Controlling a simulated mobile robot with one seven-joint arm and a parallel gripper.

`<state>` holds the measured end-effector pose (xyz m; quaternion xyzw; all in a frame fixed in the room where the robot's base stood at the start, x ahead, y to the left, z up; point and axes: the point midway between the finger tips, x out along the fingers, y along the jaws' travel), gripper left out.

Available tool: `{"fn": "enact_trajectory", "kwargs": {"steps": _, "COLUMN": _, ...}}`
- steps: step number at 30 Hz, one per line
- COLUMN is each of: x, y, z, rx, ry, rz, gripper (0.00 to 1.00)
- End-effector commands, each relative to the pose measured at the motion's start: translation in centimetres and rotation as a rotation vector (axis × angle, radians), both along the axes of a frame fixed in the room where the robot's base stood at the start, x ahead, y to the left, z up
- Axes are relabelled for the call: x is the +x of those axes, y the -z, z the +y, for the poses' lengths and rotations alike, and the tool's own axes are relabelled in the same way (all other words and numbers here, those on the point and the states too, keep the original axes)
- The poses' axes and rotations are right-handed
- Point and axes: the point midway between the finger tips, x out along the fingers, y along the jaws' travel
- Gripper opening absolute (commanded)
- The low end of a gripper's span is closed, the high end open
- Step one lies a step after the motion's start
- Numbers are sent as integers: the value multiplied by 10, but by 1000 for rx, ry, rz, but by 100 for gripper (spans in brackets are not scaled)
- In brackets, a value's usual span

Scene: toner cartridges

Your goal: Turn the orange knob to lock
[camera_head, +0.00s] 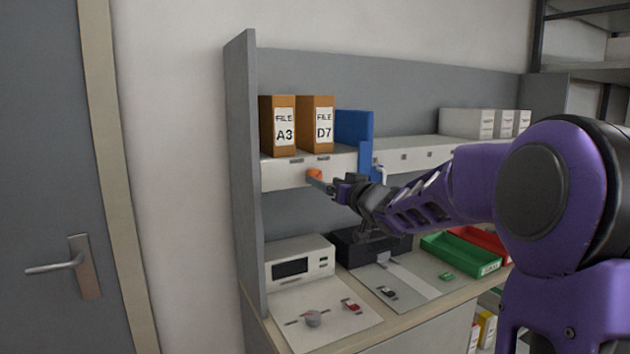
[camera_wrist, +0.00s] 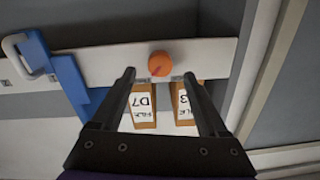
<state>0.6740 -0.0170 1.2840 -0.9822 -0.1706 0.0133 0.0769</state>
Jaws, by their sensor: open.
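The orange knob (camera_head: 314,175) sits on the front face of the white shelf rail, below the file boxes. In the wrist view the knob (camera_wrist: 160,64) is a round orange disc with a small mark on its face. My gripper (camera_head: 328,186) is just in front of the knob and to its right in the head view. In the wrist view my gripper (camera_wrist: 160,74) is open, with its two dark fingers apart on either side of the knob. I cannot tell whether a finger touches it. The jaws hold nothing.
A blue bracket (camera_head: 366,160) with a pale handle stands right of the knob. Orange file boxes A3 (camera_head: 277,128) and D7 (camera_head: 316,126) stand on the shelf above. A grey side panel (camera_head: 246,180) is at the left. A white device (camera_head: 290,262) stands on the counter below.

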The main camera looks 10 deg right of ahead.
Motion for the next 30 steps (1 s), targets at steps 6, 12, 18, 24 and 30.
{"fn": "enact_trajectory", "kwargs": {"steps": 6, "x": 32, "y": 0, "z": 12, "rx": 2, "ry": -2, "rz": 0, "gripper": 77}}
{"fn": "enact_trajectory", "kwargs": {"steps": 12, "x": 42, "y": 0, "z": 15, "rx": 1, "ry": 1, "rz": 0, "gripper": 77}}
{"fn": "enact_trajectory", "kwargs": {"steps": 18, "x": 43, "y": 0, "z": 15, "rx": 1, "ry": 1, "rz": 1, "gripper": 77}}
{"fn": "enact_trajectory", "kwargs": {"steps": 24, "x": 43, "y": 0, "z": 15, "rx": 0, "ry": 1, "rz": 0, "gripper": 52}}
{"fn": "enact_trajectory", "kwargs": {"steps": 30, "x": 43, "y": 0, "z": 15, "rx": 0, "ry": 1, "rz": 0, "gripper": 16}}
